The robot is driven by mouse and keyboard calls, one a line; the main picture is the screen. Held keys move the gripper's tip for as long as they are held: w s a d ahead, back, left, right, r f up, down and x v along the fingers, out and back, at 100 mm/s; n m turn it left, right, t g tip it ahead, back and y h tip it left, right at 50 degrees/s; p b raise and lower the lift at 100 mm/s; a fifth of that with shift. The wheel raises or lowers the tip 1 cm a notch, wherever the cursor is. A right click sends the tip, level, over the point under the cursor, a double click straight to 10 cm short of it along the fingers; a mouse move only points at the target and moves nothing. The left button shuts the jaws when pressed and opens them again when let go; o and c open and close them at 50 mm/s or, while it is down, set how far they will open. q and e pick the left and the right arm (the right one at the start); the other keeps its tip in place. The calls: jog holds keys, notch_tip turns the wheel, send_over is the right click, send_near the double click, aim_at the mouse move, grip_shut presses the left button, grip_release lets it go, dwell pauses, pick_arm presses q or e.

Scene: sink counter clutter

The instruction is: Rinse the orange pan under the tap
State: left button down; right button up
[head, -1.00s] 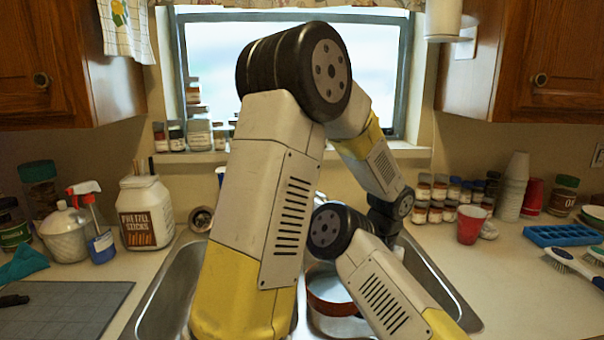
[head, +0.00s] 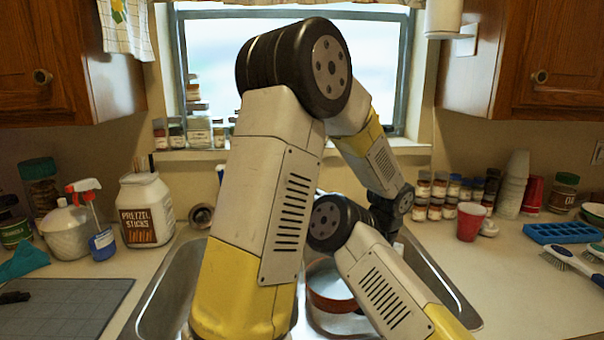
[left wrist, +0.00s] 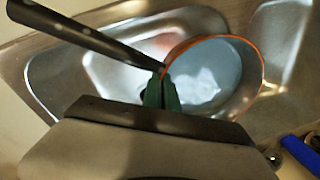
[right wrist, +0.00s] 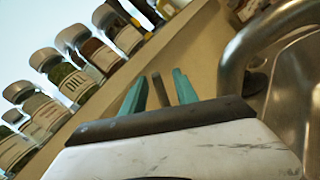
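The orange pan (head: 332,287) has an orange outside, a pale blue-grey inside and a long dark handle. In the head view it shows over the sink (head: 430,275), partly behind my right arm. In the left wrist view the pan (left wrist: 212,75) is over the steel basin. My left gripper (left wrist: 163,92) is shut on it where handle and rim meet. The tap (right wrist: 240,55) is a curved metal pipe at the right of the right wrist view. My right gripper (right wrist: 158,90) is open beside it, with a thin brown upright piece between or behind its fingers. Both grippers are hidden in the head view.
Spice jars (right wrist: 78,50) line up close to my right gripper. A red cup (head: 470,222), blue tray (head: 563,233) and brushes stand on the right counter. A pretzel jar (head: 146,210), spray bottle (head: 101,240) and grey mat (head: 60,308) are on the left.

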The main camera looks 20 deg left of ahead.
jog(key=v, duration=0.8)
jog(key=shift+s, duration=0.3)
jog(key=shift+a+f, duration=0.1)
pick_arm(q)
jog(key=shift+s+d+r, duration=0.15)
jog(key=shift+s+r, duration=0.3)
jog(key=shift+r, duration=0.4)
jog(key=shift+s+d+r, duration=0.2)
jog(key=shift+s+r, duration=0.3)
jog(key=shift+r, duration=0.35)
jog(key=shift+s+d+r, duration=0.15)
jog(key=shift+s+r, duration=0.3)
jog(key=shift+r, duration=0.4)
jog(key=shift+f, duration=0.1)
jog(key=w+f, duration=0.2)
jog(key=f, duration=0.1)
jog(key=w+a+f, duration=0.1)
jog(key=f, duration=0.1)
jog(key=shift+f, duration=0.1)
pick_arm(e)
jog(key=f+x, duration=0.1)
jog(key=x, duration=0.5)
jog(key=shift+w+r, duration=0.35)
jog(key=shift+r, duration=0.25)
